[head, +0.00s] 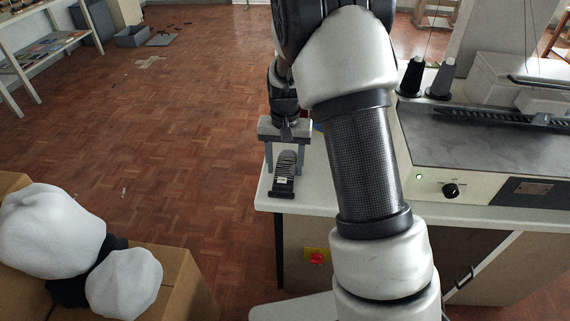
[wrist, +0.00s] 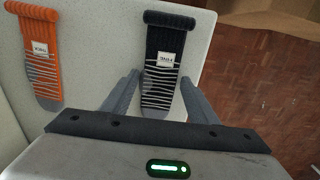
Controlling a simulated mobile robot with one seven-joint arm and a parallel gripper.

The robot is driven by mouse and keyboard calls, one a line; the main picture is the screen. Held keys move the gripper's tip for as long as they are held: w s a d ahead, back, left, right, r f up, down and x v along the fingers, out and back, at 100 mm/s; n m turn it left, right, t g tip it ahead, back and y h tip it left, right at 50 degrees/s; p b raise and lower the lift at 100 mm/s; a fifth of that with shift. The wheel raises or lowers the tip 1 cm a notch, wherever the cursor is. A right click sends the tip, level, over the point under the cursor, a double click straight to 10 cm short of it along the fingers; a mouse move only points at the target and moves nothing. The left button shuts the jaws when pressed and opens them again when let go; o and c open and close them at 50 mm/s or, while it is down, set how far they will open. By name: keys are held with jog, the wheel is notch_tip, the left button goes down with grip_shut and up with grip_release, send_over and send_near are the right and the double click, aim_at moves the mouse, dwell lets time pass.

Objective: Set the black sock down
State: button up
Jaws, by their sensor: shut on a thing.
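The black sock (wrist: 165,40), with grey stripes and a white label, is between the two fingers of my gripper (wrist: 160,78) in the wrist view. In the head view, the sock (head: 284,178) shows under my gripper (head: 286,160), over the near left corner of the white tabletop. My gripper is shut on it and points down. The sock's dark rolled cuff faces away from the gripper in the wrist view. I cannot tell whether the sock touches the tabletop.
An orange sock (wrist: 40,52) lies on the white table (wrist: 105,45) to the left in the wrist view. The table's edge is close to the right of the black sock. A machine (head: 470,150) with thread cones (head: 412,76) stands on the table at right in the head view.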

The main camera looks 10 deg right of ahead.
aim_at(285, 172)
jog(key=o, duration=1)
notch_tip(285, 172, up, 12)
jog(key=p, duration=0.3)
jog(key=s+r+n+t, duration=0.1)
jog(key=s+r+t, duration=0.1)
jog(key=s+r, duration=0.8)
jog(key=s+r+n+t, duration=0.1)
jog(key=s, duration=0.4)
jog(key=s+d+r+t, duration=0.1)
jog(key=s+r, duration=0.1)
jog(key=s, duration=0.3)
jog(key=s+r+n+t, duration=0.1)
jog(key=s, duration=0.4)
jog(key=shift+s+d+r+n+t, duration=0.2)
jog(key=shift+s+r+n+t, duration=0.05)
jog(key=shift+r+n+t, duration=0.05)
